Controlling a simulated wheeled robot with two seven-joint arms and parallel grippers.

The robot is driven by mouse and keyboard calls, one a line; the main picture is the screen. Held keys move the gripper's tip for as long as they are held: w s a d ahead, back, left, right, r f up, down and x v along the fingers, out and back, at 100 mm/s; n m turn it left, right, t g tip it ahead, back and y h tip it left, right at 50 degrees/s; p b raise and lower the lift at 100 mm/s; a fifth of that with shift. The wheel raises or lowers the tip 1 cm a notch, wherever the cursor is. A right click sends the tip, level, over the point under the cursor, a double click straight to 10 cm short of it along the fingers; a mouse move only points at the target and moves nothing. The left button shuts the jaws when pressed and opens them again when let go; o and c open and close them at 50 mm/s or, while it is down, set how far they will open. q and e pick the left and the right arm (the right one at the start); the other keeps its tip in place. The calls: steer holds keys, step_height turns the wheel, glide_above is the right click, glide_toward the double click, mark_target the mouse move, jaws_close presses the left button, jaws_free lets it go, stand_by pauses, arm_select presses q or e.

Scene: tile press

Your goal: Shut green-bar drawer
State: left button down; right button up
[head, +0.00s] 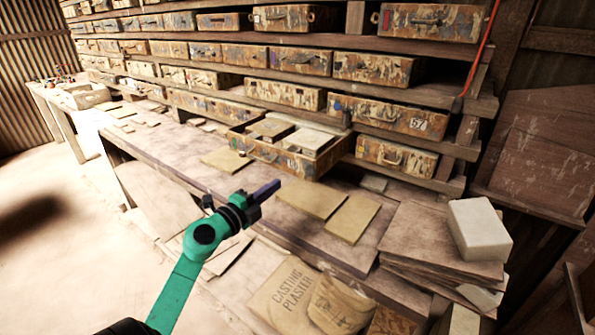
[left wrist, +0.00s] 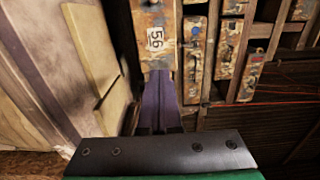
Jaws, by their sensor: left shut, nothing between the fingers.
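One drawer (head: 270,156) in the rack stands pulled out over the bench, with pale tiles lying in it. Its front is mottled brown with a dark handle and a number plate. I cannot make out a green bar on it. My left gripper (head: 276,186) has purple fingers and is shut and empty, in front of and a little below the drawer's front. In the left wrist view the fingers (left wrist: 160,112) point at a drawer front marked 56 (left wrist: 155,40). I cannot tell whether they touch it. My right gripper is not in view.
Several other mottled drawers (head: 398,119) sit in the wooden rack. Flat tiles (head: 352,218) lie on the bench (head: 290,226) below the open drawer. A pale block (head: 478,229) stands on stacked boards at the right. A casting plaster sack (head: 287,292) lies below the bench.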

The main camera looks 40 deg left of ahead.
mark_target(301, 165)
arm_select(q)
steer(key=w, duration=0.9)
steer(key=shift+w, duration=0.4)
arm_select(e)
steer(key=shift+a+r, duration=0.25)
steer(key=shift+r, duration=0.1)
arm_select(q)
steer(key=shift+s, duration=0.1)
steer(key=shift+r, duration=0.1)
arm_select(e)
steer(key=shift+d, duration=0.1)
